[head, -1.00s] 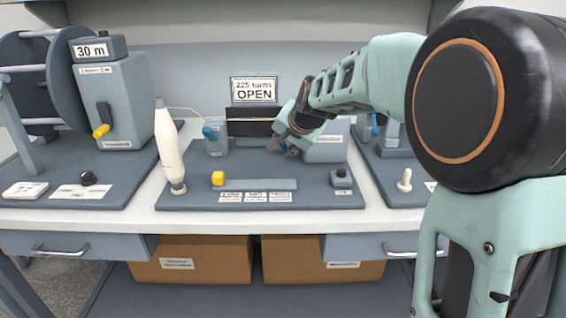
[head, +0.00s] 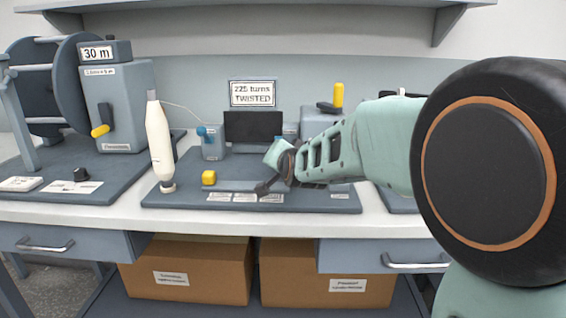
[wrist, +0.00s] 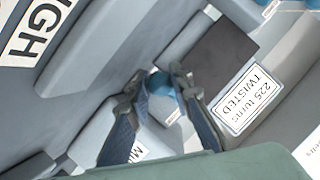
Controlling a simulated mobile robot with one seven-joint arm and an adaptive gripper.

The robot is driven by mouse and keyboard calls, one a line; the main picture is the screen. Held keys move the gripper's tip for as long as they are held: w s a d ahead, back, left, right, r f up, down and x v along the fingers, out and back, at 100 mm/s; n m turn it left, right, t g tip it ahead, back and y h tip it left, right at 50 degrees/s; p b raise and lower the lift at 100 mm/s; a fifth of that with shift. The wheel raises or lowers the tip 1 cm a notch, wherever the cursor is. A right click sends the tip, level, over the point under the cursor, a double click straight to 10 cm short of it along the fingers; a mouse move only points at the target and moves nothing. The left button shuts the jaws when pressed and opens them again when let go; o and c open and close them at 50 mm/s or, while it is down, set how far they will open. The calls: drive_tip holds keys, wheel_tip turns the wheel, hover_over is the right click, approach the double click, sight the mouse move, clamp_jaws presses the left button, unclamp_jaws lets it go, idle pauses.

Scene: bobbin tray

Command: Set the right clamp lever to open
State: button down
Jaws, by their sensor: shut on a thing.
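The right clamp lever (wrist: 160,84) shows in the wrist view as a blue knob between the two fingers of my gripper (wrist: 157,75). My gripper is shut on it. The left clamp (head: 212,143), a grey block with a blue knob, stands left of a dark panel (head: 253,126). The sign (head: 254,94) above the panel reads "225 turns TWISTED"; it also shows in the wrist view (wrist: 240,103).
A white cone (head: 159,142) with thread stands at the tray's left. A crank with a yellow handle (head: 339,95) stands up behind my arm. A reel winder (head: 121,105) is at the left.

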drive_tip(key=shift+f, duration=0.1)
idle(0.3)
drive_tip(key=c, duration=1.7)
unclamp_jaws()
wheel_tip(320, 180, up, 8)
drive_tip(key=shift+a+f, duration=0.1)
drive_tip(key=shift+r, duration=1)
drive_tip(key=shift+r, duration=0.1)
drive_tip(key=shift+d, duration=0.2)
